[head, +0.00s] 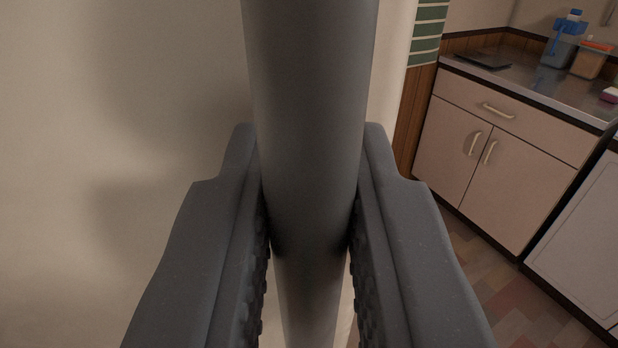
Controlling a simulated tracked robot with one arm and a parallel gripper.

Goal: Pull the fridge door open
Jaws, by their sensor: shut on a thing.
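A thick grey vertical bar, the fridge door handle (312,90), runs from the top to the bottom of the head view. My gripper (311,200) has one finger on each side of the handle and is shut on it. The pale cream fridge door (120,120) fills the left of the view behind the handle, with soft shadows on it. The door's right edge shows just right of the handle. Whether the door stands ajar cannot be told from this view.
To the right stands a cream base cabinet (450,145) with a drawer and two doors. Its countertop (530,80) holds a blue-topped bottle (565,45), an orange-lidded container (593,60) and a dark flat item (483,60). A white appliance (585,235) is at far right. Tiled floor (480,270) lies clear between.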

